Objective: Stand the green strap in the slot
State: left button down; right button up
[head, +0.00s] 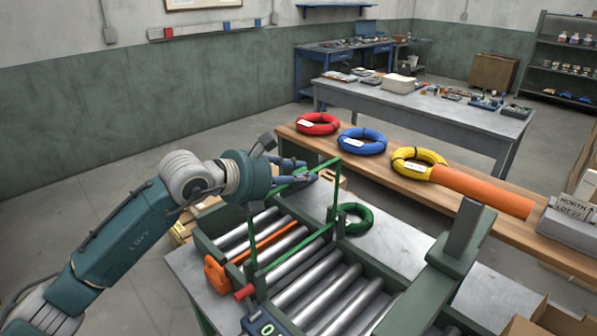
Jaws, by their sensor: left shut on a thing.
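The green strap (295,248) shows as a thin, upright rectangular loop over the rollers of the conveyor (235,237). My left gripper (303,172) is shut on the top of the loop, at its upper edge. The lower edge of the loop runs slantwise across the rollers towards a red-tipped part (245,292). I cannot tell which gap is the slot, or whether the strap's lower edge sits in it. A small green coil (355,218) lies behind the strap on the grey table top. My right gripper is not in view.
Red (318,123), blue (361,141) and yellow (419,158) coils and an orange cylinder (483,190) lie on the wooden bench (395,183). A dark green post (465,232) rises at right.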

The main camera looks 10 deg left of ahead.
pick_arm(q)
notch_tip(320, 180, down, 9)
jog(key=b, duration=0.7)
jog(key=shift+b, duration=0.35)
jog(key=c, duration=1.3)
grip_release()
jog(key=shift+c, duration=0.2)
jog(key=v, duration=0.8)
